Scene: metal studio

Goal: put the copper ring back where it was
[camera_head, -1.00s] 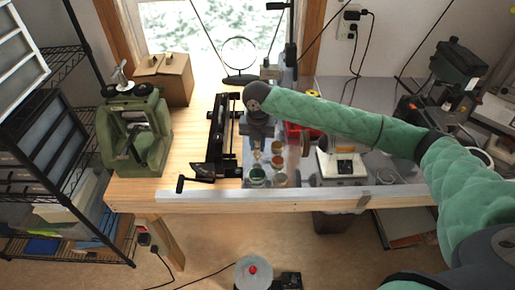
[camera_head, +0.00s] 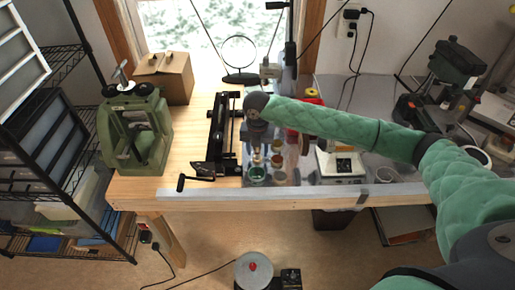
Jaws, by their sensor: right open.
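My right arm reaches in from the right, and its gripper (camera_head: 257,152) hangs down over the grey part of the bench. Its jaws are open, just above and behind a group of small round pieces. A copper-brown round piece (camera_head: 277,160), possibly the copper ring, is just right of the gripper. A green-rimmed round piece (camera_head: 257,175) lies in front of the gripper, and a greyish one (camera_head: 280,177) is to its right. They are too small to tell whether anything lies between the jaws. My left gripper is not in view.
A long black tool (camera_head: 215,140) lies left of my gripper. A white device (camera_head: 342,163) stands to the right, with a red object (camera_head: 311,97) behind my forearm. A ring on a black stand (camera_head: 240,77) is by the window. Bare wood shows near the green machine (camera_head: 135,130).

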